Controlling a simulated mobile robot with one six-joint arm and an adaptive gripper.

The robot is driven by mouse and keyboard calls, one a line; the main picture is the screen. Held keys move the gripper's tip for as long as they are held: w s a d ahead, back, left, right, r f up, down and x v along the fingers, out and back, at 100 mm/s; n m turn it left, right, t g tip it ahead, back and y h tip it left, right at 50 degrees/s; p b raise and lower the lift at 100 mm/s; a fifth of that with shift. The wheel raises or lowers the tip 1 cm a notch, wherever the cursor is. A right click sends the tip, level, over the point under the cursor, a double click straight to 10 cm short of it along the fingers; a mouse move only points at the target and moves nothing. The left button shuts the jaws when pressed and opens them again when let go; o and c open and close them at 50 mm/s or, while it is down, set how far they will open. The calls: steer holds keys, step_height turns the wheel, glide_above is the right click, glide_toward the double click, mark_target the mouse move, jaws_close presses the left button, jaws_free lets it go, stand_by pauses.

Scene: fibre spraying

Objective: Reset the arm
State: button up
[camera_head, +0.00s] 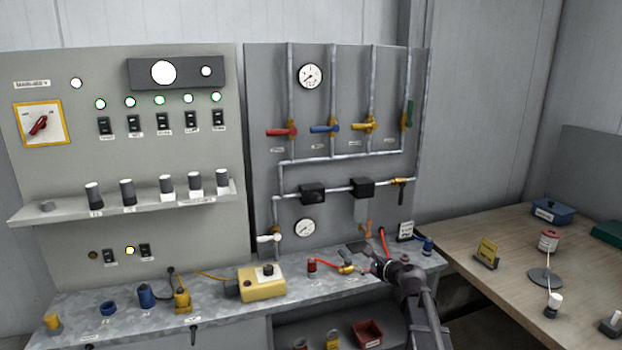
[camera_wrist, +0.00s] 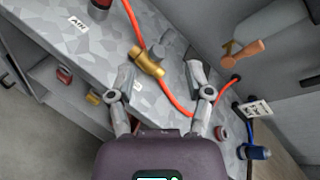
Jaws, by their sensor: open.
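My gripper (camera_head: 366,258) is at the right part of the grey bench in the head view, with my arm reaching in from the lower right. In the wrist view my gripper (camera_wrist: 162,84) is open, its two fingers spread apart with nothing held between them. A brass fitting (camera_wrist: 146,61) on a red hose (camera_wrist: 177,103) lies on the bench just beyond the fingers. The brass fitting also shows in the head view (camera_head: 346,269), left of my gripper. I cannot tell whether a finger touches the hose.
The bench (camera_head: 215,309) carries a yellow box (camera_head: 262,284), a blue bottle (camera_head: 147,296) and small fittings. Behind stand a switch panel (camera_head: 60,160) and a pipe board (camera_head: 260,120) with coloured valves. A wooden table (camera_head: 510,255) with several items is at the right.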

steer(key=s+a+f+n+g+p, duration=0.2)
steer(key=s+a+f+n+g, duration=0.15)
steer(key=s+n, duration=0.45)
steer(key=s+d+f+n+g+h+p, duration=0.1)
steer(key=s+n+g+h, duration=0.3)
steer(key=s, duration=0.6)
steer(key=s+d+f+n+g+h+p, duration=0.2)
steer(key=s+f+n+g+h, duration=0.1)
steer(key=s+n, duration=0.6)
steer(key=shift+s+d+g+h, duration=0.35)
steer(key=shift+s+g+h, duration=0.25)
steer(key=shift+s+g, duration=0.25)
